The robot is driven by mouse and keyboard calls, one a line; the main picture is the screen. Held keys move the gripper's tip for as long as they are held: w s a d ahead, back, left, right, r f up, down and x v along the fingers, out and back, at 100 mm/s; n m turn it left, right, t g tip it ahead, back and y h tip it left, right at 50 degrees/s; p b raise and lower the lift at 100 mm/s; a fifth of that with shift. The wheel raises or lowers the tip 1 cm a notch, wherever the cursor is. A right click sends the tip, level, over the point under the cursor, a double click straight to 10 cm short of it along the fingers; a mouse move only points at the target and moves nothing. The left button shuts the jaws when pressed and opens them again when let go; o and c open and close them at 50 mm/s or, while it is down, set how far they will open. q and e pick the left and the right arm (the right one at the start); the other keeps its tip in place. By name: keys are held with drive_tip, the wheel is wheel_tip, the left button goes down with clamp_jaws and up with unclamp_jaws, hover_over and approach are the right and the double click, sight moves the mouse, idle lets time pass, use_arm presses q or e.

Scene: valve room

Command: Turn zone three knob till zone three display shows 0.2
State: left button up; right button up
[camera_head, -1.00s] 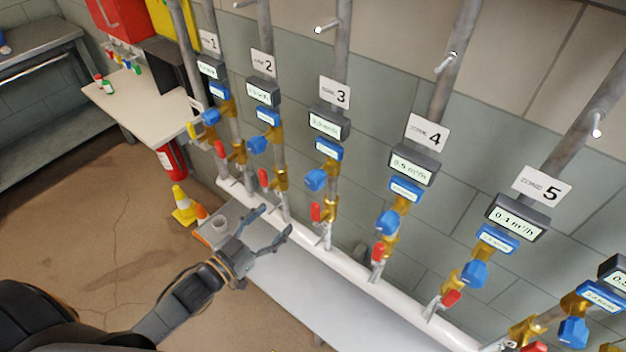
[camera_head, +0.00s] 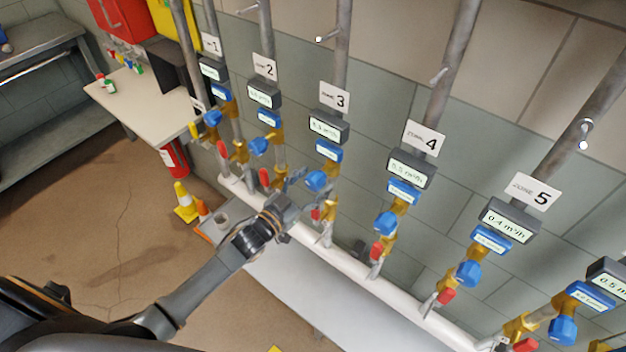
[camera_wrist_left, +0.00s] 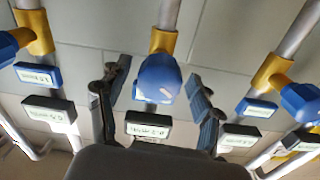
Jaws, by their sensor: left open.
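The zone three knob (camera_head: 316,181) is a blue cap on a brass valve, below the zone 3 sign (camera_head: 334,99). The zone three display (camera_head: 328,126) is a dark box with a pale screen; its digits are too blurred to read surely. My left gripper (camera_head: 310,183) is at the knob, its fingers partly hidden by its own body. In the left wrist view the knob (camera_wrist_left: 157,77) lies between the two open fingers (camera_wrist_left: 157,92), with a gap on each side. The display (camera_wrist_left: 148,125) shows there upside down. My right gripper is not in view.
Neighbouring pipes carry the zone 2 knob (camera_head: 259,146) and zone 4 knob (camera_head: 386,223). A red handle (camera_head: 316,214) sits just below the zone three knob. A white horizontal pipe (camera_head: 350,265) runs along the wall's foot.

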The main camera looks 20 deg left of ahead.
use_arm(q)
drive_tip(key=shift+w, duration=0.15)
drive_tip(key=shift+c, duration=0.2)
drive_tip(key=c, duration=1.1)
drive_tip(key=m, duration=0.4)
drive_tip(key=o, duration=1.1)
drive_tip(key=shift+d, duration=0.1)
drive_tip(key=shift+o, duration=0.2)
drive_tip(key=v, duration=1.2)
